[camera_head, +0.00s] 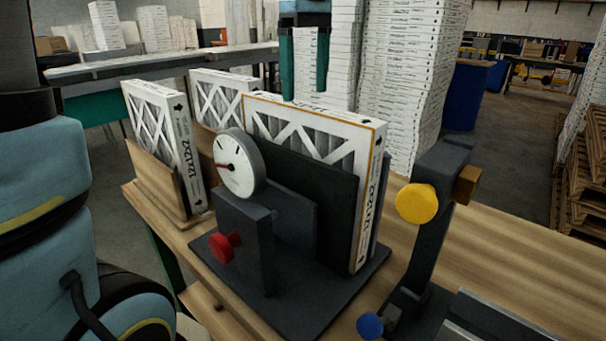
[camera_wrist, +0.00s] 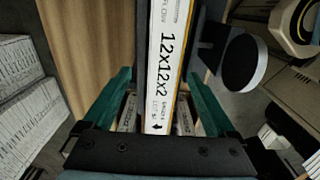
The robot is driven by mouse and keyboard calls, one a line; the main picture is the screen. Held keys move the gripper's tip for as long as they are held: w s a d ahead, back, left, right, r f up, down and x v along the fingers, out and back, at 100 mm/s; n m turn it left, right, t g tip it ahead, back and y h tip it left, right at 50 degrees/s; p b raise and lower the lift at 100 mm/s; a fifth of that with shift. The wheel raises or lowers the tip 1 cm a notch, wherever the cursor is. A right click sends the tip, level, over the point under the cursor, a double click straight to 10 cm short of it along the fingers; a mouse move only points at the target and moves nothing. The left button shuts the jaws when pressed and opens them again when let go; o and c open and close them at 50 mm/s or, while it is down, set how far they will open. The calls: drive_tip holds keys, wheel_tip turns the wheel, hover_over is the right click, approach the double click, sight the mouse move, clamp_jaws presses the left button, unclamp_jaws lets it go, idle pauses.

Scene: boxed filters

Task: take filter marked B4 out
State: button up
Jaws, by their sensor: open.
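A white-framed boxed filter (camera_head: 368,205) with a thin orange edge and "12x12x2" on its side stands upright in a dark holder (camera_head: 330,285). Two similar filters stand to its left: one (camera_head: 185,140) in a wooden rack (camera_head: 160,185), and one (camera_head: 215,88) farther back. I cannot read a B4 mark on any of them. My gripper (camera_head: 305,97) is open and points down just above the top edge of the orange-edged filter. In the wrist view, a filter's printed edge (camera_wrist: 167,60) lies between the spread green fingers; I cannot tell any contact.
A round dial gauge (camera_head: 239,164) and a red knob (camera_head: 224,246) stand in front of the holder. A dark post with a yellow knob (camera_head: 416,203) stands close on the right. Tall filter stacks (camera_head: 410,80) rise behind.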

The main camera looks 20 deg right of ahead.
sight(305, 105)
drive_tip(key=shift+s+a+f+p, duration=0.1)
drive_tip(key=shift+f+p, duration=0.45)
drive_tip(key=shift+f, duration=1)
drive_tip(key=shift+s+a+f+p, duration=0.1)
drive_tip(key=shift+f+p, duration=0.4)
drive_tip(key=shift+f, duration=1.05)
drive_tip(key=shift+c, duration=0.2)
clamp_jaws()
